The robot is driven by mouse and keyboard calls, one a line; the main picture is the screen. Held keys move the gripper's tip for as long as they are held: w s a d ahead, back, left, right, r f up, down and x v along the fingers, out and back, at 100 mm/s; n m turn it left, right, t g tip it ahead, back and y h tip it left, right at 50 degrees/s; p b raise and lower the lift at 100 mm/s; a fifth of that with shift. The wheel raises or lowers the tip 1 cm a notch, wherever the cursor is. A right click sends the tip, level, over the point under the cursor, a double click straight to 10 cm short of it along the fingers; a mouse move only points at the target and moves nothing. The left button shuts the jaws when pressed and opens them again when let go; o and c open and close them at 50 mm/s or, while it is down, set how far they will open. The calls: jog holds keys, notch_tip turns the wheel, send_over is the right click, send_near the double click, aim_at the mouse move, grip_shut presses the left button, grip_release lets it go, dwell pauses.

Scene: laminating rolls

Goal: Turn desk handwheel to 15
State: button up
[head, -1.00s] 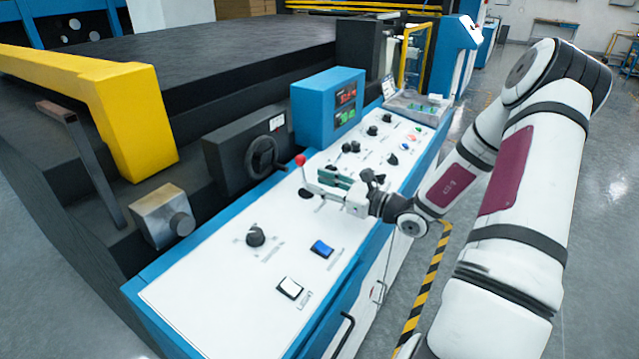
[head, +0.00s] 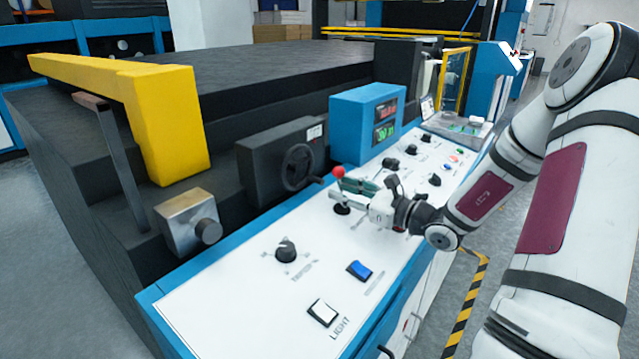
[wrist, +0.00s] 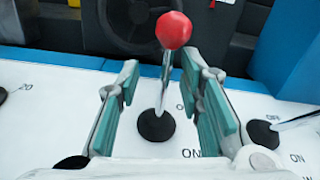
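The desk handwheel (head: 299,167) is a dark spoked wheel on the front of a black box at the back of the blue-edged desk. The wrist view shows part of it at the top (wrist: 140,18), behind a red-ball lever (wrist: 172,32). My gripper (head: 346,186) is over the white panel, right of and below the handwheel in the head view. In the wrist view its green-padded fingers (wrist: 162,85) are apart, one on each side of the lever, with gaps showing. The handwheel is not between them. No handwheel scale is readable.
A blue display box (head: 362,122) stands right of the handwheel. The white panel (head: 240,310) carries a knob (head: 286,250), a blue switch (head: 360,270) and a white light switch (head: 323,312). A metal block (head: 188,222) sits left. The front panel area is open.

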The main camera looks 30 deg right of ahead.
aim_at(320, 182)
jog(key=x, duration=0.7)
jog(key=shift+w, duration=0.2)
grip_shut()
